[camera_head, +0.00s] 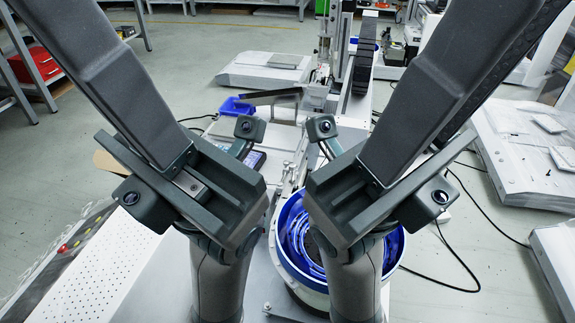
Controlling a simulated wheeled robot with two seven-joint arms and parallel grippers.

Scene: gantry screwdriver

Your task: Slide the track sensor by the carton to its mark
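My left gripper (110,75) rises from its grey wrist at the bottom and runs out at the top left. My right gripper (455,85) mirrors it and runs out at the top right. Their dark finger parts are large and close to the camera. The tips are outside the picture, so I cannot tell how far apart they are, and I see nothing held. A brown, carton-like piece (104,162) shows at the left, mostly hidden behind my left gripper. I cannot make out the track sensor or its mark.
A blue-rimmed bowl (291,268) with blue strands stands between my wrists. A gantry machine (328,45) stands at the back centre, with a small blue bin (237,106) to its left. White benches (530,150) stand at the right. Black cables (490,232) lie on the floor.

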